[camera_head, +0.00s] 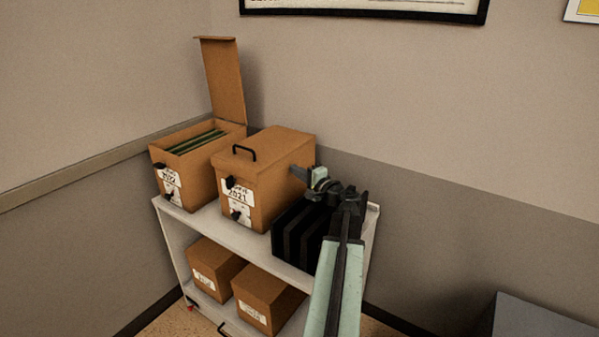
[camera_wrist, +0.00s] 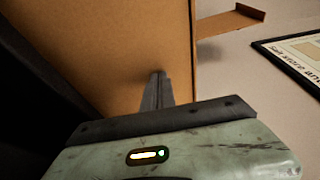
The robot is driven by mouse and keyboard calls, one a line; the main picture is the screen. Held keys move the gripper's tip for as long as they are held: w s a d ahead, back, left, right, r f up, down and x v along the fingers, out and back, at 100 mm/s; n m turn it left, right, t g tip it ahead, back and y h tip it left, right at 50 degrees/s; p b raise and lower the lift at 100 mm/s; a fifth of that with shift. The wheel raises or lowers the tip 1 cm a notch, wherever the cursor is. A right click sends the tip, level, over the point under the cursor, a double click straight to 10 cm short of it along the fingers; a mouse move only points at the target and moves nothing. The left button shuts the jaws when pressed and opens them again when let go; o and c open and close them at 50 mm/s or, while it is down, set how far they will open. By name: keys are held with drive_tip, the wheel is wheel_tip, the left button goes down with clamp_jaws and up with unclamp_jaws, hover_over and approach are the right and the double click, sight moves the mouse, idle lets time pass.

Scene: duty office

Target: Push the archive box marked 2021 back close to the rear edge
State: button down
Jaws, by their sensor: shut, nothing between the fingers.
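The archive box marked 2021 (camera_head: 268,185) is a closed brown box with a black lid handle. It stands upright on the top shelf of a white trolley (camera_head: 225,228), between an open box and black files. My gripper (camera_head: 300,173) is shut and empty at the right side of this box, near its rear half. In the wrist view the shut fingers (camera_wrist: 157,92) point at a brown box wall (camera_wrist: 115,45) and appear to be at or very near it. Whether they touch it is not clear.
An open box marked 2022 (camera_head: 195,160), lid raised, stands close to the left. Black files (camera_head: 295,232) stand to the right, below my arm. Two more boxes (camera_head: 215,268) (camera_head: 268,297) sit on the lower shelf. A wall rises behind the trolley. A grey cabinet (camera_head: 540,318) is at lower right.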

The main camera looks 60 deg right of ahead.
drive_tip(key=shift+w+a, duration=0.1)
drive_tip(key=shift+w+a, duration=0.3)
drive_tip(key=shift+w, duration=0.25)
drive_tip(key=shift+w+a, duration=0.3)
drive_tip(key=shift+w, duration=0.2)
drive_tip(key=shift+s+d, duration=0.1)
